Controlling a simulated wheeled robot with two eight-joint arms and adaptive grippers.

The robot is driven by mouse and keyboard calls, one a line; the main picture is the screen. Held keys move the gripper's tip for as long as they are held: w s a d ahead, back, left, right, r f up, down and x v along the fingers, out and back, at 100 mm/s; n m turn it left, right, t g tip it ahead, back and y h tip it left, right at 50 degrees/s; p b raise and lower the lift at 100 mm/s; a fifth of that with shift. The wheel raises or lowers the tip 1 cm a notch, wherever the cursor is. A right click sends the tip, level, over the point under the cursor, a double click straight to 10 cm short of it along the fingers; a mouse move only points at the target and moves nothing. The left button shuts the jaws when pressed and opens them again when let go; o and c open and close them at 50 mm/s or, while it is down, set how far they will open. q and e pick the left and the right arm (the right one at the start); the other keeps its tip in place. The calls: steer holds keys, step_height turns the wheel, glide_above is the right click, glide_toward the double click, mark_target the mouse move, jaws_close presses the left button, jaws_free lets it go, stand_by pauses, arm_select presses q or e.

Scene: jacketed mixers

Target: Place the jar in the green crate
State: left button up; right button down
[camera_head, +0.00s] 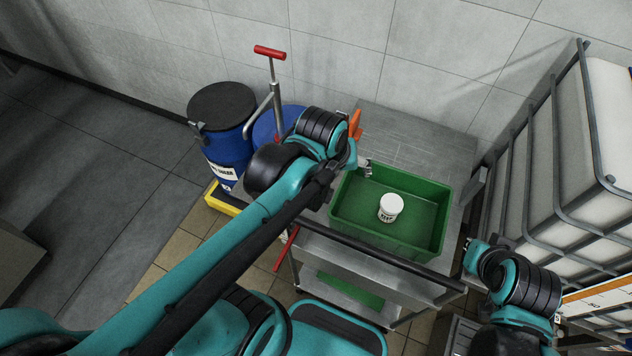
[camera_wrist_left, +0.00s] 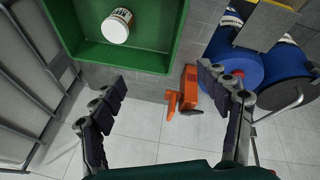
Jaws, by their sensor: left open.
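The white jar (camera_head: 390,207) with a dark printed label stands upright inside the green crate (camera_head: 438,250), on its floor near the middle. In the left wrist view the jar (camera_wrist_left: 117,26) is at the top, inside the crate (camera_wrist_left: 165,60). My left gripper (camera_head: 366,166) is at the crate's back left edge, apart from the jar.
The crate sits on a grey metal cart (camera_head: 410,135). An orange object (camera_head: 355,124) is close behind my left gripper. Blue drums (camera_head: 228,150) and a red-handled pump (camera_head: 270,53) stand left. A caged white tank (camera_head: 602,140) stands right. A tiled wall is behind.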

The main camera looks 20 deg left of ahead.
arm_select(q)
steer(key=s+a+m+t+y, duration=0.1)
steer(key=s+a+m+t, duration=0.1)
steer(key=s+a+m, duration=0.2)
steer(key=shift+s+a+m, duration=0.3)
steer(key=shift+s, duration=0.65)
step_height(320, 180, down, 5)
steer(key=b, duration=0.5)
